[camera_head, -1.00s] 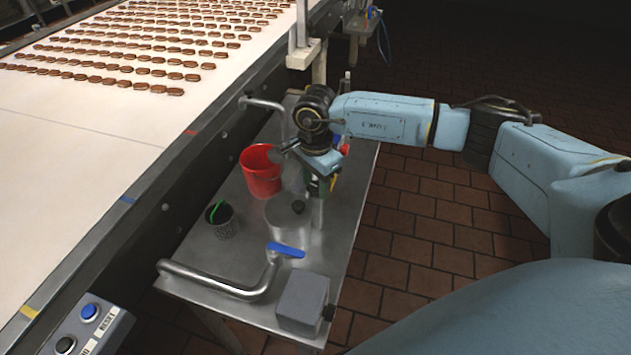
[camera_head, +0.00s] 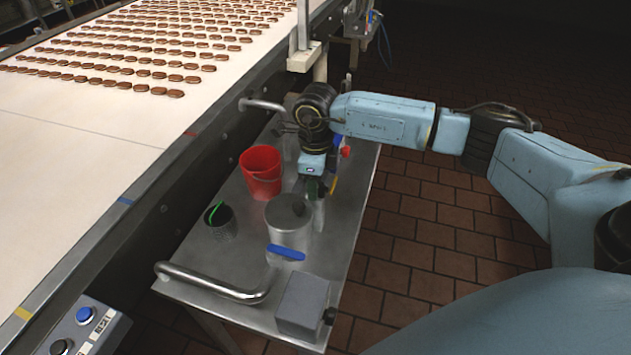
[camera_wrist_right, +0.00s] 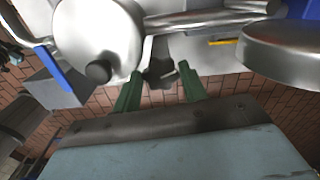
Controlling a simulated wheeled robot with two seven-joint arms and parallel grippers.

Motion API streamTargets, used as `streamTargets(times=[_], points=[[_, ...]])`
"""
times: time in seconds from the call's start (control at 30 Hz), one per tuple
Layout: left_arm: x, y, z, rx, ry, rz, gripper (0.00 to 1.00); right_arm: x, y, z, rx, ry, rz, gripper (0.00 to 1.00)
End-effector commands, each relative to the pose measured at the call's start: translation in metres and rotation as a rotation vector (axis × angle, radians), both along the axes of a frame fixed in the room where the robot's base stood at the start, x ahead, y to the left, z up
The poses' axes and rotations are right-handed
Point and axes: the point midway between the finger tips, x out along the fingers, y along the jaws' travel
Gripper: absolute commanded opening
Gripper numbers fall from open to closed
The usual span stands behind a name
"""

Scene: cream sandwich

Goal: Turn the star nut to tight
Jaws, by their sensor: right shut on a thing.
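The dark star nut (camera_wrist_right: 160,75) shows in the right wrist view beside the steel pot, between my green fingers. My right gripper (camera_wrist_right: 161,71) is shut on it. In the head view my right gripper (camera_head: 315,188) points down just behind and right of the steel pot (camera_head: 290,228), and the nut is hidden there by the gripper. The pot has a black knob (camera_head: 298,203) on its lid, which also shows in the wrist view (camera_wrist_right: 97,72). My left gripper is not in view.
A steel table (camera_head: 345,250) carries a red bucket (camera_head: 262,182), a dark perforated cup (camera_head: 222,226), a blue valve handle (camera_head: 286,252), a bent steel pipe (camera_head: 215,286) and a grey box (camera_head: 303,304). A conveyor (camera_head: 70,170) with rows of biscuits runs along the left.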

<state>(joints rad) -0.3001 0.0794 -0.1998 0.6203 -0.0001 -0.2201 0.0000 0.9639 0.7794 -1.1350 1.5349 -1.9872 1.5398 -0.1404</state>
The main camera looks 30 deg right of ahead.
Motion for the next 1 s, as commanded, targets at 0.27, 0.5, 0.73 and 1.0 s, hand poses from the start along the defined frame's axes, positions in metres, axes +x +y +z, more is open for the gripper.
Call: streamTargets(times=[0.27,0.5,0.73,1.0], points=[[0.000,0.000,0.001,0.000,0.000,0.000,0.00,0.001,-0.001,0.001,0.001,-0.001,-0.264,0.20],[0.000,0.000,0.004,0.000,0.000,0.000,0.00,0.002,-0.002,0.002,0.000,-0.001,-0.492,0.20],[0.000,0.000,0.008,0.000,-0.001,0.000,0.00,0.002,-0.004,0.002,-0.001,-0.001,-0.710,0.20],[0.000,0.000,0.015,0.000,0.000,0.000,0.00,0.002,-0.005,0.002,-0.001,-0.001,-0.967,0.20]])
